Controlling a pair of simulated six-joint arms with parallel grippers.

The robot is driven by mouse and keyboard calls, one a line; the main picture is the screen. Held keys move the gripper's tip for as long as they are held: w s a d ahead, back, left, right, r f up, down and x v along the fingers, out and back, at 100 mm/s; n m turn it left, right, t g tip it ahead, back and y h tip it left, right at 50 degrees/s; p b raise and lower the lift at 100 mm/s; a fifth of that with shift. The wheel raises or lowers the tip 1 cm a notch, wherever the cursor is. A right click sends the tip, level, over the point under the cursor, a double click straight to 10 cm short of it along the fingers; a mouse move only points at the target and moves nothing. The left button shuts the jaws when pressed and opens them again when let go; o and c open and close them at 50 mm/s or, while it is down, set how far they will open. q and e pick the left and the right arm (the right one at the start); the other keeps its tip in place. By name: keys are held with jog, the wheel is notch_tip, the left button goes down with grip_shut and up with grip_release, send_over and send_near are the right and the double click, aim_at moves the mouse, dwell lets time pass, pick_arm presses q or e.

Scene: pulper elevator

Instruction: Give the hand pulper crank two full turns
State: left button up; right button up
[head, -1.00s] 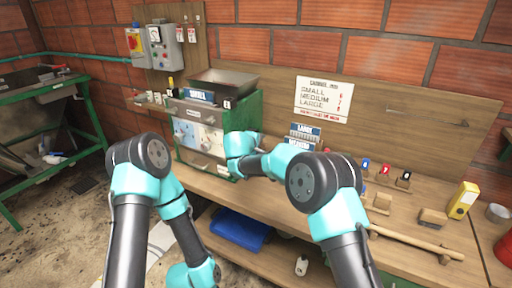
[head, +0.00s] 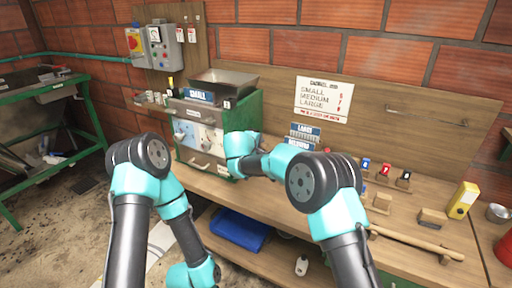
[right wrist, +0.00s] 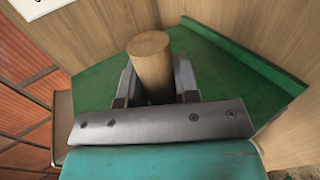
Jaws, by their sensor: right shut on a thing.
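The hand pulper (head: 245,113) is a green box with a dark hopper (head: 222,84) on top and a pale front panel. It stands at the left end of the wooden bench. Its crank handle, a round wooden grip (right wrist: 150,45), shows in the right wrist view, close to the green side of the pulper. My right gripper (right wrist: 152,88) is shut on this handle, with one metal finger on each side of it. In the head view my right arm reaches the pulper's right side and hides the crank. My left arm hangs low at the left; its gripper is out of view.
Small labelled tags (head: 383,172), wooden blocks (head: 432,217), a long wooden stick (head: 418,242) and a yellow device (head: 462,199) lie on the bench at right. A blue bin (head: 240,230) sits on the lower shelf. A green metal table (head: 45,90) stands far left.

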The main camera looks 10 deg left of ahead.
jog(key=shift+w+d+f, duration=0.1)
jog(key=shift+w+f, duration=0.1)
jog(key=shift+f, duration=0.75)
jog(key=shift+w+f, duration=0.2)
jog(key=shift+f, duration=0.7)
jog(key=shift+f, duration=0.1)
jog(key=shift+w+d+f, duration=0.2)
jog(key=shift+w+f, duration=0.3)
jog(key=shift+f, duration=0.2)
jog(key=shift+w+d+f, duration=0.15)
jog(key=shift+w+f, duration=0.35)
jog(key=shift+f, duration=0.3)
jog(key=shift+x, duration=1.8)
jog(key=shift+d, duration=0.1)
